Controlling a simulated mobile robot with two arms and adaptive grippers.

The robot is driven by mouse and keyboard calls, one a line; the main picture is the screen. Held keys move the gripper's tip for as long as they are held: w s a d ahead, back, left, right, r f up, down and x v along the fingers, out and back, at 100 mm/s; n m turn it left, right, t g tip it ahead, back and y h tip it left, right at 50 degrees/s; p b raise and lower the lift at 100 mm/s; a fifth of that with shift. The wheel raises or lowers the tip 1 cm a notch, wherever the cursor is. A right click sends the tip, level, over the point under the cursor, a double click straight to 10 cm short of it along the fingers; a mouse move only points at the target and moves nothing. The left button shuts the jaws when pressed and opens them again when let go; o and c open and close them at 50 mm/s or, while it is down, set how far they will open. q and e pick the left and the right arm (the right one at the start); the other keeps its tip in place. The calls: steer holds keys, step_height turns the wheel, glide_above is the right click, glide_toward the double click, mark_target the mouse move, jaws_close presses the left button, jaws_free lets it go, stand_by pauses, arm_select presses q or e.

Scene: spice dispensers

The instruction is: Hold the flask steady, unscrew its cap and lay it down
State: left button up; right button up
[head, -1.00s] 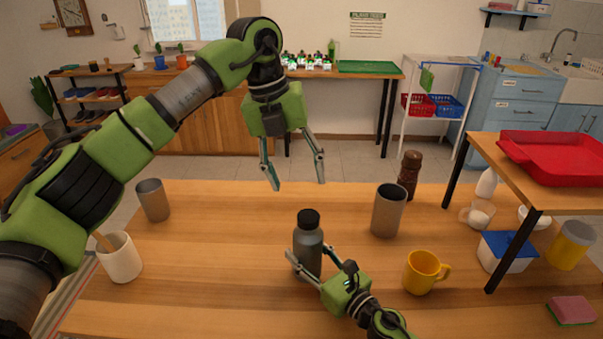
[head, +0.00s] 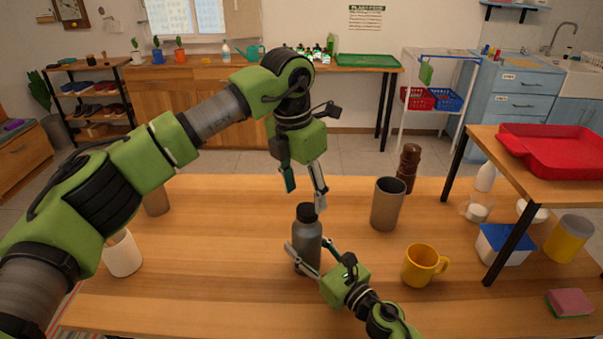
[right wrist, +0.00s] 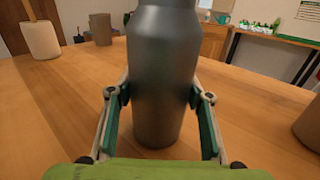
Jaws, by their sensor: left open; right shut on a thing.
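The grey flask (head: 307,247) stands upright on the wooden table in the head view, with its black cap (head: 307,212) on top. My right gripper (head: 306,262) is shut on the flask's lower body. In the right wrist view the flask (right wrist: 162,75) fills the middle, with a finger of the right gripper (right wrist: 160,108) on each side; its cap is out of that frame. My left gripper (head: 305,190) is open and points down just above the cap, with its fingertips to the left and right of the cap's top. Whether it touches the cap cannot be told.
A grey cup (head: 387,204) and a brown pepper mill (head: 408,167) stand right of the flask. A yellow mug (head: 421,266) is near the right gripper. A white container (head: 122,254) and another grey cup (head: 157,200) stand left. The table between them and the flask is clear.

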mark_target(307, 209)
arm_select(q)
steer(key=f, duration=0.5)
steer(key=shift+w+d+f, duration=0.25)
steer(key=shift+w+f, duration=0.05)
steer(key=c, duration=1.1)
steer(key=shift+c, duration=0.7)
steer(key=n, duration=0.4)
steer(key=shift+r+n+y, duration=0.1)
steer(key=shift+n+y, duration=0.2)
steer(key=n, duration=0.4)
steer(key=shift+d+n+t+y, duration=0.1)
steer(key=shift+n+t+y, duration=0.2)
